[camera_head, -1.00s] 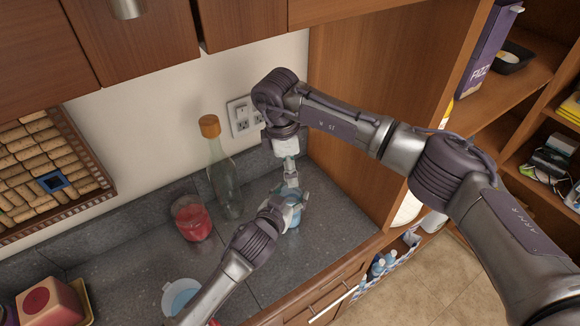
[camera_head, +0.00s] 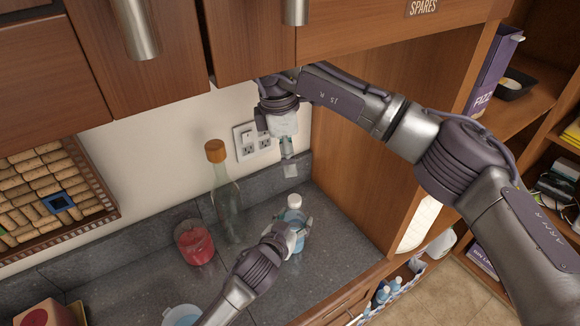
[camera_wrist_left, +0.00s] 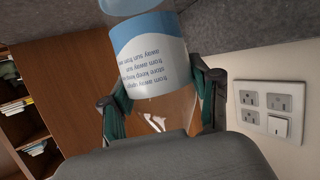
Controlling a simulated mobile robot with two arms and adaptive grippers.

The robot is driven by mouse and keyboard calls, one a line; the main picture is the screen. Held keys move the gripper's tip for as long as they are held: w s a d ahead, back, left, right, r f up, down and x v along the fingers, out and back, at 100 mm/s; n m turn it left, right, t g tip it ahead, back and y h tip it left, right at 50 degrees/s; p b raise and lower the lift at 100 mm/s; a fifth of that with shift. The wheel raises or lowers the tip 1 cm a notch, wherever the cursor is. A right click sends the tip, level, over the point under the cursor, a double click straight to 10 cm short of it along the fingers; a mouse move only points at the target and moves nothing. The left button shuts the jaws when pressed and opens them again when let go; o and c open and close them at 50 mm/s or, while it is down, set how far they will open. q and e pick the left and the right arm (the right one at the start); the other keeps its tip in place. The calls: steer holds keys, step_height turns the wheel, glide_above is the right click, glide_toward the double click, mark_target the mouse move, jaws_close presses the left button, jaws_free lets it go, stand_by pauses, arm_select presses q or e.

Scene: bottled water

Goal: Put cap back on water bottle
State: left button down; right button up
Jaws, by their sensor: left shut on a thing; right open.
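The small water bottle (camera_head: 294,216) stands on the grey counter with a blue tint to its body. A white cap (camera_head: 292,199) shows on its top; I cannot tell how tightly it sits. My left gripper (camera_head: 294,232) is shut around the bottle.
A tall glass bottle with a cork-coloured top (camera_head: 224,190) and a red jar (camera_head: 194,243) stand left of the water bottle. A wall outlet (camera_head: 254,140) is behind my right gripper. A wooden side panel (camera_head: 365,170) bounds the counter on the right. Cabinets hang above.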

arm_select(q)
steer(key=shift+c, duration=0.9)
jaws_free()
steer(key=shift+s, duration=0.1)
steer(key=v, duration=1.2)
